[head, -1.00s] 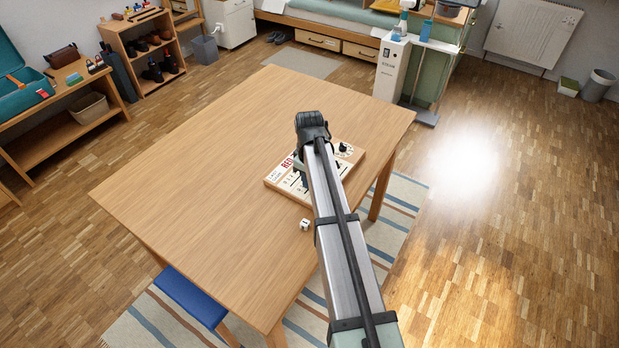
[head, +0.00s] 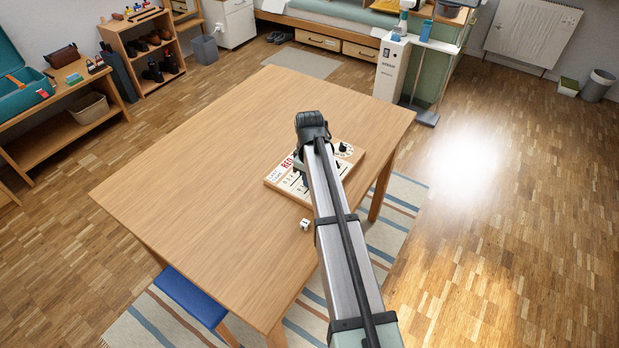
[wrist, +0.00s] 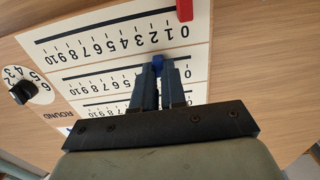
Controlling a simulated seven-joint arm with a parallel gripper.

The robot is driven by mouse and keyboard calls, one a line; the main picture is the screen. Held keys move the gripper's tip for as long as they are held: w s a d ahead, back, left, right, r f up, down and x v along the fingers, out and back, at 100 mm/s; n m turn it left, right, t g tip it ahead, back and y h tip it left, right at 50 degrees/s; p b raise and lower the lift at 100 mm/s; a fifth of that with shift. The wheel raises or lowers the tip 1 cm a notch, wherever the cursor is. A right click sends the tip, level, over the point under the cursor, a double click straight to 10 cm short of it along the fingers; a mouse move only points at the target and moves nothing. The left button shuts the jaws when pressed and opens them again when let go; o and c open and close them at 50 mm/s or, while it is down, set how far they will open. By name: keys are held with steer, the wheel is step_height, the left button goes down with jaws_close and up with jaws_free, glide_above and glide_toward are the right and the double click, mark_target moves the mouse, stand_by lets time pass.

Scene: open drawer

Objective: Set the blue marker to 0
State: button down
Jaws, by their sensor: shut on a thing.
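The scoreboard (head: 275,181) lies on the table, partly hidden by my arm in the head view. In the wrist view, the scoreboard (wrist: 110,35) shows number rows from 0 to 10, upside down, with a slot along each. The blue marker (wrist: 158,61) sits in the second slot, a few steps left of that row's 0. My gripper (wrist: 158,75) is shut on it, with the fingers on either side. The fingers hide the numbers just below the marker, so its exact value cannot be read. The red marker (wrist: 184,10) is at the 0 end of the top slot.
A black dial (wrist: 22,92) with a round number scale is on the board, left in the wrist view. A white die (head: 305,224) lies on the table (head: 200,180) near the board. The table's left part is clear. A blue stool (head: 190,297) stands below its front edge.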

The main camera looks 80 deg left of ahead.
mark_target(303, 193)
stand_by(0.4)
steer(key=s+d, duration=0.2)
steer(key=shift+s+d, duration=0.35)
steer(key=c, duration=1.2)
jaws_free()
steer(key=shift+a, duration=0.1)
steer(key=shift+o, duration=0.2)
steer(key=shift+r, duration=0.15)
step_height(303, 193, up, 14)
steer(key=shift+f, duration=0.2)
steer(key=shift+w+f, duration=0.1)
